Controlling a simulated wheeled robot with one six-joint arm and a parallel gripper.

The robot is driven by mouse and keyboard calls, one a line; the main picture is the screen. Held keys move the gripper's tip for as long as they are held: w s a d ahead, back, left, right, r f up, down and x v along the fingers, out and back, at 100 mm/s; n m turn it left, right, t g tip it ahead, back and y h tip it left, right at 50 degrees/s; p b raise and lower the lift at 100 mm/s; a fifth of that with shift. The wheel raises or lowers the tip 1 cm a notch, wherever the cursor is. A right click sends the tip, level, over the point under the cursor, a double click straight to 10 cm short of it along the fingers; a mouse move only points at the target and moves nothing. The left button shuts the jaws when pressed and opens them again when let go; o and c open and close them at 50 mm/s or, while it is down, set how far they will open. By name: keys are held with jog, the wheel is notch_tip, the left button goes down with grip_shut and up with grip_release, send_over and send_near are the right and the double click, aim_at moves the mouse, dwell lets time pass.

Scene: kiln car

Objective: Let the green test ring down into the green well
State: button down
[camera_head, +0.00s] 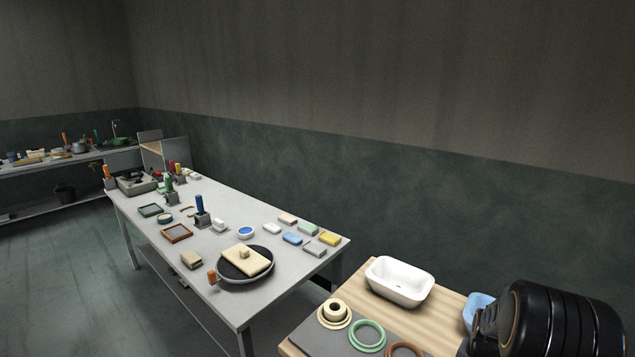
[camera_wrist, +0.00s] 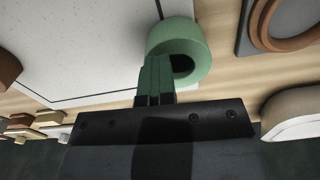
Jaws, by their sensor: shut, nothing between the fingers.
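In the head view, the green well (camera_head: 367,336) is a green circular rim on the grey board (camera_head: 318,342), between a cream well and a brown one. The test ring and my fingertips do not show there.
The cream well (camera_head: 334,313) has a cream ring in it. The brown well (camera_head: 404,349) also shows in the wrist view (camera_wrist: 275,35). A white basin (camera_head: 400,282) and a blue container (camera_head: 478,308) stand behind. The white panel (camera_wrist: 75,45) lies left in the wrist view.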

jog(key=shift+s+d+r, duration=0.1)
jog(key=shift+s+r, duration=0.6)
jog(key=shift+r, duration=0.3)
jog(key=shift+s, duration=0.1)
jog(key=c, duration=1.4)
grip_release()
jog(key=shift+r, duration=0.1)
notch_tip(320, 180, up, 13)
jog(key=s+a+r+n+t, duration=0.1)
jog(key=s+a+r+n, duration=0.1)
jog(key=a, duration=0.5)
jog(key=s+a+r+n+t, duration=0.2)
jog(key=s+a+n, duration=0.2)
jog(key=a, duration=0.3)
jog(key=s+a+r+n+t, duration=0.1)
jog(key=s+a+r+n, duration=0.1)
jog(key=s+a, duration=0.3)
jog(key=shift+a+n+t+b, duration=0.3)
jog(key=shift+a+n+b, duration=0.15)
jog(key=shift+a, duration=1.05)
